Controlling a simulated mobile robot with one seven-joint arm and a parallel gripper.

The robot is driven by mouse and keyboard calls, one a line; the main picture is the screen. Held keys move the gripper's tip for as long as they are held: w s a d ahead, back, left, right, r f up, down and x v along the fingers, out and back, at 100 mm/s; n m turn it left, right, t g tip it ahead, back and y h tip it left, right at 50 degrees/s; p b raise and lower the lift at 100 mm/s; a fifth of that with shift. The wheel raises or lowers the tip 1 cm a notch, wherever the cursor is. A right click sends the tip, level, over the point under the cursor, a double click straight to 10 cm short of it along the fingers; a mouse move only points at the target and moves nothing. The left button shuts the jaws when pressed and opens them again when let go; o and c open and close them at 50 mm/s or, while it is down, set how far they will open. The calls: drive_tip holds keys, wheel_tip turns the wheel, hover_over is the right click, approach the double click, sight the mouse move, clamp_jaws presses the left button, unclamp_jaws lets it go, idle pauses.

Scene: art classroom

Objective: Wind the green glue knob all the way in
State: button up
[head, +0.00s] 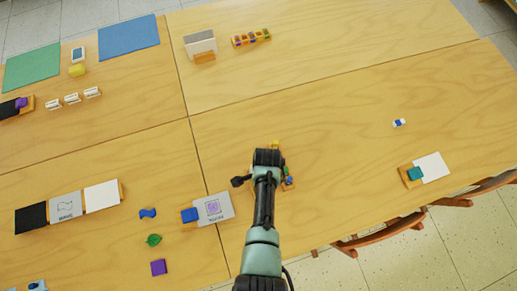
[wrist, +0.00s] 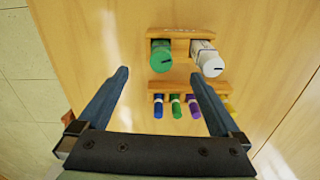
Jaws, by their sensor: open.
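The green glue stick (wrist: 161,56) lies in a wooden holder (wrist: 183,33) in the wrist view, its green knob end facing my camera. A dark line marks the knob's face. My gripper (wrist: 160,75) is open and empty, its two dark fingers spread left and right of the knob in the picture. I cannot tell how far the fingertips are from it. In the head view my arm covers most of the holder area.
A white glue stick (wrist: 207,60) sits right of the green one, in line with my right finger. Below them in the wrist view is a wooden rack (wrist: 209,97) with blue, green and purple capped sticks. The tabletop (head: 350,170) to the right is mostly clear.

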drive_tip(key=shift+s+a, duration=0.3)
drive_tip(key=shift+a, duration=0.65)
drive_tip(key=c, duration=1.4)
drive_tip(key=shift+c, duration=0.2)
drive_tip(key=shift+n, duration=0.3)
